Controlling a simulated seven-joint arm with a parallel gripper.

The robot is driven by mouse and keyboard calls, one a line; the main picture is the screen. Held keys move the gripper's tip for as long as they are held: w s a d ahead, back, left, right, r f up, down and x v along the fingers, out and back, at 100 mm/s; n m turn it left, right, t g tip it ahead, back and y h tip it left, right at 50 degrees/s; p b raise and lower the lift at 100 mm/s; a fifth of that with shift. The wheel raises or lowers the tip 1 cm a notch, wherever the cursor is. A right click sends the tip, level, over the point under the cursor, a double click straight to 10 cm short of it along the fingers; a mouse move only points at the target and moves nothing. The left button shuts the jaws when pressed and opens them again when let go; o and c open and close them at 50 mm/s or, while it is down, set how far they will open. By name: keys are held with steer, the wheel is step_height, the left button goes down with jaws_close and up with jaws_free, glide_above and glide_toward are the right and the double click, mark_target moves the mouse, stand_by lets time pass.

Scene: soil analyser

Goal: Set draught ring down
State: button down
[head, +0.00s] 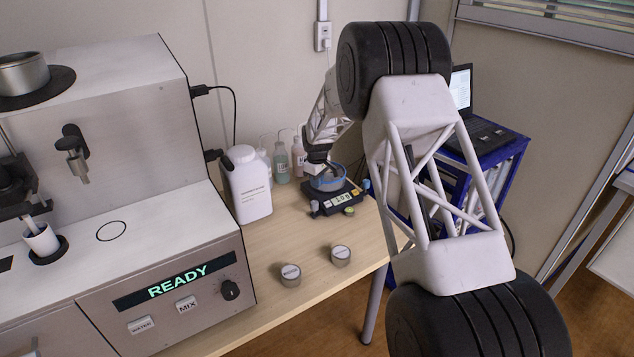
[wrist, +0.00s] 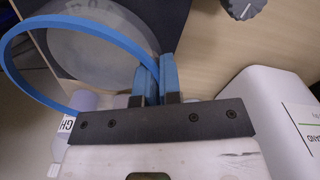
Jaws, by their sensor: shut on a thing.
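The draught ring is a thin blue hoop (wrist: 100,27), seen large in the wrist view. My gripper (wrist: 158,72), with blue fingertips, is shut on the ring's rim. In the head view the ring (head: 328,184) is at the pan of a small dark balance (head: 338,202), with my gripper (head: 318,166) at its back left. In the wrist view a round pale pan (wrist: 92,55) shows through the hoop, which looks off-centre from it. I cannot tell whether the ring touches the balance or hangs just above it.
A white bottle (head: 246,185) stands close left of the balance; small wash bottles (head: 281,162) stand behind. Two lidded tins (head: 290,275) sit in front on the wooden bench (head: 300,222). The large analyser (head: 180,260) fills the left. The bench's right edge is near the balance.

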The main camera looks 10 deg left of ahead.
steer(key=shift+f, duration=0.6)
steer(key=c, duration=1.3)
jaws_free()
steer(key=shift+r, duration=0.15)
step_height(320, 180, up, 13)
stand_by(0.4)
